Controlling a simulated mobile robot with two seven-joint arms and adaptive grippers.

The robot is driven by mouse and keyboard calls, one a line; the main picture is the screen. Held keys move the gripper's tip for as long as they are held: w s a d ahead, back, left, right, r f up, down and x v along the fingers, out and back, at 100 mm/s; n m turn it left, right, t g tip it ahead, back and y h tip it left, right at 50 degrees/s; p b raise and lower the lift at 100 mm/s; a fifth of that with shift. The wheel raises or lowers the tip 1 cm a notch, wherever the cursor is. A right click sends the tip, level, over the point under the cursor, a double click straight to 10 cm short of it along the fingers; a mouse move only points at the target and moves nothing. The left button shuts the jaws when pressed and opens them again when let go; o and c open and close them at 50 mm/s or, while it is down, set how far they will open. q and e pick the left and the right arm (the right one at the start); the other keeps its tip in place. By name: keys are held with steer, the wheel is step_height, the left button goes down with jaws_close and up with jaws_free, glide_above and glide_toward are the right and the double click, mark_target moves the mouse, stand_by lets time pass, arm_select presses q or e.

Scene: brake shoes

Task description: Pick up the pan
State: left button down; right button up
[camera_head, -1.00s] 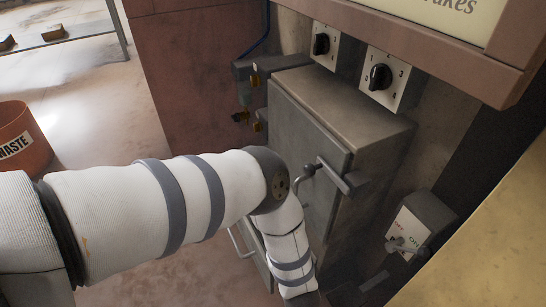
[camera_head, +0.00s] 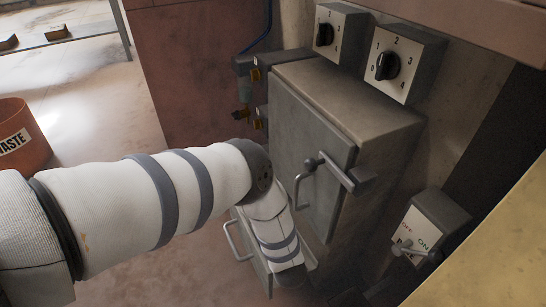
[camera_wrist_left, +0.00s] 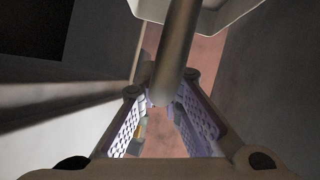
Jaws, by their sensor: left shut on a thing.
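In the left wrist view, a round grey-brown bar (camera_wrist_left: 178,50), which looks like a handle, runs down between the fingers of my left gripper (camera_wrist_left: 160,103). The gripper is shut on it. A pale, light-grey shape with a rounded edge (camera_wrist_left: 195,8) sits at the top by the bar; it may be the pan, but only a part shows. In the head view, my left arm reaches down beside the grey metal cabinet, and the gripper itself is hidden. No whole pan can be made out. My right gripper is not in view.
The cabinet (camera_head: 375,110) has a closed upper door with a lever handle (camera_head: 338,172). A lower part with a bar handle (camera_head: 235,240) sticks out beside my arm. Dial boxes (camera_head: 400,65), an on/off switch box (camera_head: 425,228) and an orange waste bin (camera_head: 22,140) stand around. Floor is clear at left.

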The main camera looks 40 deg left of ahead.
arm_select(q)
steer(key=shift+r, duration=0.1)
stand_by(0.3)
